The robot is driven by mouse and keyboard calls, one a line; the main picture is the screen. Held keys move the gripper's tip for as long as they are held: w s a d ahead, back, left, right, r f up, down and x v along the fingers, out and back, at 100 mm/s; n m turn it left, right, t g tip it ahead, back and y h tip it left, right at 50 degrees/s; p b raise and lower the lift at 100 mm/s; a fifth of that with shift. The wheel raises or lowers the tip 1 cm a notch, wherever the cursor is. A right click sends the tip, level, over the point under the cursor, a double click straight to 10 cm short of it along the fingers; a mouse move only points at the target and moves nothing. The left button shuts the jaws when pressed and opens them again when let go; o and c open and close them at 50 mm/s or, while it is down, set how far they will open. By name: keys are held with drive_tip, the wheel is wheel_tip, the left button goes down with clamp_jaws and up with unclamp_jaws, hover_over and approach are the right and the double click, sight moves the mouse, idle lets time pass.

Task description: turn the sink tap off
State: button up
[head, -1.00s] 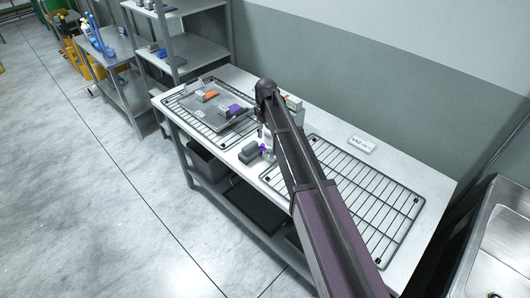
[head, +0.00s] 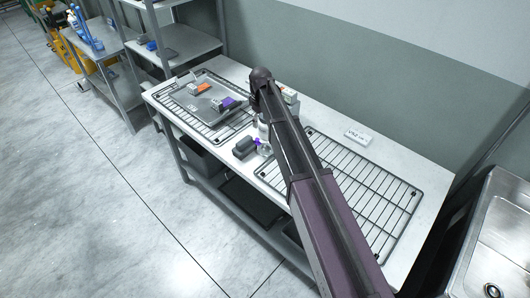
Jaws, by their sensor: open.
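A stainless steel sink (head: 503,236) stands at the right edge of the head view and is cut off by the frame. A round dark drain (head: 493,291) shows low in its basin. No tap shows in the visible part of the sink. My arm reaches from the bottom of the view up over the worktable, away from the sink. I cannot make out my gripper or its fingers past the arm's far end.
The white worktable (head: 341,116) carries a wire rack (head: 416,190) at right and a grey tray (head: 200,84) with small boxes at left. A white label (head: 357,137) lies at the back. Metal shelves (head: 190,47) stand beyond. The floor at left is clear.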

drive_tip(key=b, duration=0.8)
hover_over(259, 144)
drive_tip(key=shift+d+f, duration=0.15)
drive_tip(key=shift+f, duration=1.95)
drive_tip(key=shift+d+f, duration=0.15)
drive_tip(key=shift+f, duration=1.95)
drive_tip(key=shift+f, duration=0.15)
drive_tip(key=shift+a+f+b, duration=0.15)
drive_tip(key=shift+f+b, duration=1.1)
drive_tip(key=shift+b, duration=0.1)
drive_tip(key=shift+a+f+b, duration=0.1)
drive_tip(key=shift+f+b, duration=1.1)
drive_tip(key=shift+b, duration=0.1)
clamp_jaws()
